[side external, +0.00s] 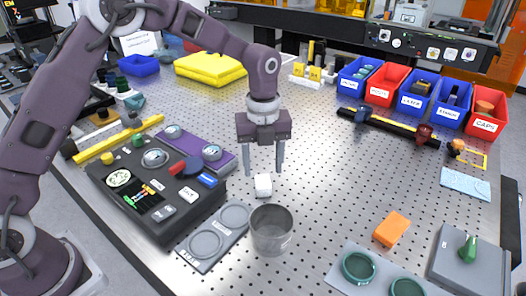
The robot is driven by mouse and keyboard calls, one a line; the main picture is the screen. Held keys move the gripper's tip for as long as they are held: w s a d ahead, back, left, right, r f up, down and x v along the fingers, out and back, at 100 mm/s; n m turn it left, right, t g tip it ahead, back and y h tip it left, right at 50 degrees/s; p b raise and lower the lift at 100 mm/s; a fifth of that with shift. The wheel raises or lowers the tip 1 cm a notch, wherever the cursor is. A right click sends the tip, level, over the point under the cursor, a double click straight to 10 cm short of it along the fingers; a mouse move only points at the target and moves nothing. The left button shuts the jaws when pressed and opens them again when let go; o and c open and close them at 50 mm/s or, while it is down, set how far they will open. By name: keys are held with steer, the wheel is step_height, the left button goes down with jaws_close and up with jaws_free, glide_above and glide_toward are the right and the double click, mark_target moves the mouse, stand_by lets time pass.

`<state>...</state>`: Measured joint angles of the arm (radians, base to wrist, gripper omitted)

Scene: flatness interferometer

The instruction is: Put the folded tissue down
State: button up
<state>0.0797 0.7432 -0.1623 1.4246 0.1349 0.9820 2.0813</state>
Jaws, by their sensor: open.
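My gripper (264,174) is open and points down over the perforated metal table. A small white block-like piece (263,186), which looks like the folded tissue, is just below and between the fingertips. Neither finger appears to touch it. It seems to rest on the table, behind a clear grey cup (271,230) and near the grey plate with round recesses (205,243). Its exact contact with the table is hard to tell.
A dark control box (150,215) stands left of the gripper. Labelled blue and red bins (411,102) line the back right. An orange block (391,229), a light blue cloth (465,184) and a tray with green rings (345,285) lie right. The table between is clear.

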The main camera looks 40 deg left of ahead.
mark_target(263, 181)
steer(key=s+a+r+n+t, duration=0.1)
steer(key=s+r+n, duration=0.2)
steer(key=r, duration=0.4)
steer(key=s+a+r+n, duration=0.1)
steer(key=s+r+n, duration=0.15)
steer(key=r, duration=0.45)
steer(key=s+a+r+n+t, duration=0.25)
steer(key=s+r+n, duration=0.25)
steer(key=s+n, duration=0.4)
steer(key=s+a+f+n+t, duration=0.1)
steer(key=s+n, duration=0.5)
steer(key=s, duration=0.1)
steer(key=s+a+f+n+t, duration=0.1)
steer(key=s+a+f+n, duration=0.1)
steer(key=s+n, duration=0.4)
steer(key=shift+s, duration=1.2)
steer(key=shift+o, duration=0.3)
steer(key=shift+a+n, duration=0.1)
steer(key=shift+n, duration=0.15)
steer(key=o, duration=0.3)
